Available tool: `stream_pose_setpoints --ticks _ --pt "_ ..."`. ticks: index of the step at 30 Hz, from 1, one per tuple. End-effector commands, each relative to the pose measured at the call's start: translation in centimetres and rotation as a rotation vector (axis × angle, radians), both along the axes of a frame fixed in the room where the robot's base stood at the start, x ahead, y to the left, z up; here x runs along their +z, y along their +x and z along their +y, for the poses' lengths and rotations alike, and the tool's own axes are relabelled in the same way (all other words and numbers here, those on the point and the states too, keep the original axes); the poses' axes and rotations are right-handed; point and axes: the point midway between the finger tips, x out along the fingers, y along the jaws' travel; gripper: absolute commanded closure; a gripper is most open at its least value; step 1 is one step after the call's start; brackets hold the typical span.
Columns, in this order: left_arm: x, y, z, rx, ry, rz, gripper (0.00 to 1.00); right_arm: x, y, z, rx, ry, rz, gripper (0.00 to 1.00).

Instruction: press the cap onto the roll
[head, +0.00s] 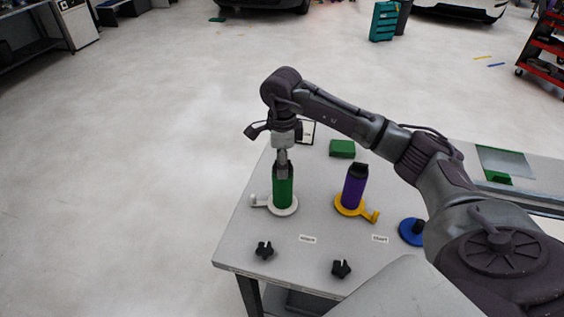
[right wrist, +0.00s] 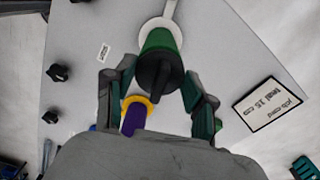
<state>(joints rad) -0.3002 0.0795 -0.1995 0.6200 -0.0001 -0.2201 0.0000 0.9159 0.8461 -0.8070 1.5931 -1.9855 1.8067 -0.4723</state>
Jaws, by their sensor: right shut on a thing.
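The green roll (head: 283,192) stands upright on a round white holder (head: 289,210) at the table's left side. My right gripper (head: 283,162) points straight down at its top. In the right wrist view a black cap (right wrist: 158,73) with a raised grip covers the end of the green roll (right wrist: 160,40). The fingers of my right gripper (right wrist: 160,88) are around this cap, shut on it. In the head view the fingers mostly hide the cap, and I cannot tell whether it sits fully down. My left gripper is not in view.
A purple roll (head: 354,190) with a black top stands on a yellow holder (head: 358,208) to the right. Two black knobs (head: 264,250) (head: 341,268) lie near the front edge. A green box (head: 342,149) and job card (right wrist: 267,103) are behind.

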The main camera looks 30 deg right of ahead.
Motion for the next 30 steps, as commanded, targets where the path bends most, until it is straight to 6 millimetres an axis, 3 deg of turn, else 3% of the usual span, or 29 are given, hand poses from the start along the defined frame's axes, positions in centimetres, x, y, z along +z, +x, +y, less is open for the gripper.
stream_pose_setpoints --ticks 9,10,15,22,25,30 --pt "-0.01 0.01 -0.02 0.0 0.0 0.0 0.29 0.01 0.0 0.01 0.0 0.001 -0.001 0.61" --pt "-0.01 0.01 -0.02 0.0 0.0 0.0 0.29 0.01 0.0 0.01 0.0 0.001 -0.001 0.44" --pt "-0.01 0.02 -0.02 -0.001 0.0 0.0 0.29 0.0 -0.01 0.02 0.0 0.001 -0.001 0.16" --pt "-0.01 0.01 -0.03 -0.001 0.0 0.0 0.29 -0.01 -0.01 0.03 0.0 0.001 0.0 0.16" --pt "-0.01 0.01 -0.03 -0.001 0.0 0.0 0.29 -0.01 -0.01 0.03 0.001 0.001 0.0 0.01" --pt "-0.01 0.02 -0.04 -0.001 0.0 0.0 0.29 -0.01 -0.01 0.03 0.001 0.001 0.0 0.0"
